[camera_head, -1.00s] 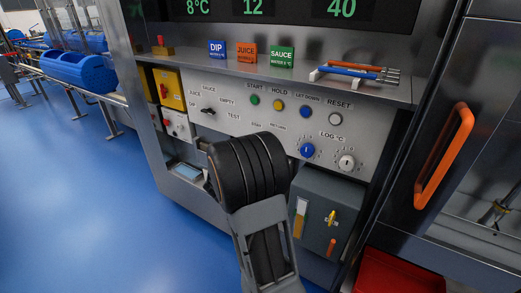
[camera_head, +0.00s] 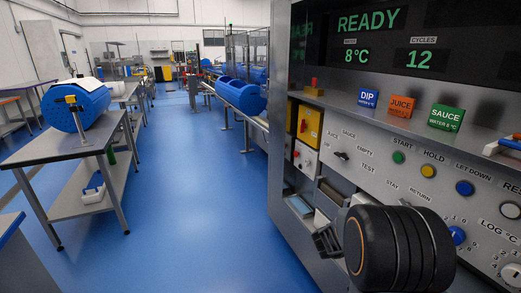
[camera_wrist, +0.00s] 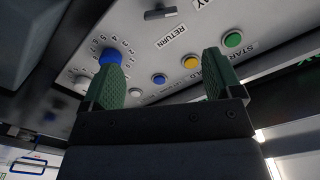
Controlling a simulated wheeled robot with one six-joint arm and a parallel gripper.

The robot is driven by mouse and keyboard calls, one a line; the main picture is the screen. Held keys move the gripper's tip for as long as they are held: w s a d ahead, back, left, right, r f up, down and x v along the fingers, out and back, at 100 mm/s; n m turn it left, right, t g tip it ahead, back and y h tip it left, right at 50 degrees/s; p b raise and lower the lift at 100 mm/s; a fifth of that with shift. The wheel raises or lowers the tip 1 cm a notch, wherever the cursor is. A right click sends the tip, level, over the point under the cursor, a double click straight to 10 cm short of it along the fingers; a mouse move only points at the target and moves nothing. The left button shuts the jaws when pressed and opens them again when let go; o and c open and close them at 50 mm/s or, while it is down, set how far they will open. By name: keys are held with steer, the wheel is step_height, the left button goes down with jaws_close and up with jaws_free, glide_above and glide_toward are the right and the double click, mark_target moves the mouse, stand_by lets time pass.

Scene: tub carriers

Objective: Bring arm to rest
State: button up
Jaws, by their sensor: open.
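My gripper shows in the wrist view (camera_wrist: 160,62) with its two green fingers spread apart and nothing between them. The control panel (camera_wrist: 135,30) lies beyond the fingers in that view, with its buttons and a blue knob (camera_wrist: 109,57). In the head view my black arm is at the lower right, in front of the machine's control panel (camera_head: 375,175). Dark gripper parts show at its left end, but the fingertips cannot be made out there. I cannot tell whether any finger touches the panel.
The machine's screen (camera_head: 368,20) reads READY. DIP (camera_head: 368,98), JUICE (camera_head: 402,108) and SAUCE (camera_head: 446,117) blocks stand on the ledge. A steel table (camera_head: 75,146) with a blue tub (camera_head: 88,106) stands at left. The blue floor (camera_head: 190,215) between is clear.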

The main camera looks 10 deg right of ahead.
steer(key=w+a+f+n+t+y, duration=0.4)
steer(key=w+a+f+n+y, duration=0.2)
steer(key=f+y, duration=0.15)
steer(key=a+r+n+y+p, duration=0.1)
steer(key=a+n+y+p, duration=0.1)
steer(key=a+n+y, duration=0.5)
steer(key=s+a+r+n+g+y+p, duration=0.2)
steer(key=s+a+r+n+g+p, duration=0.15)
steer(key=s+a, duration=0.3)
steer(key=s+a+r+n+g+y+p, duration=0.2)
steer(key=s+a+r, duration=0.25)
steer(key=s, duration=0.25)
steer(key=s+a+r+n+h+p, duration=0.1)
steer(key=s+r+p, duration=0.3)
steer(key=r, duration=0.5)
steer(key=shift+s+a+n+t, duration=0.35)
steer(key=shift+s+a+n, duration=0.55)
steer(key=shift+s, duration=0.2)
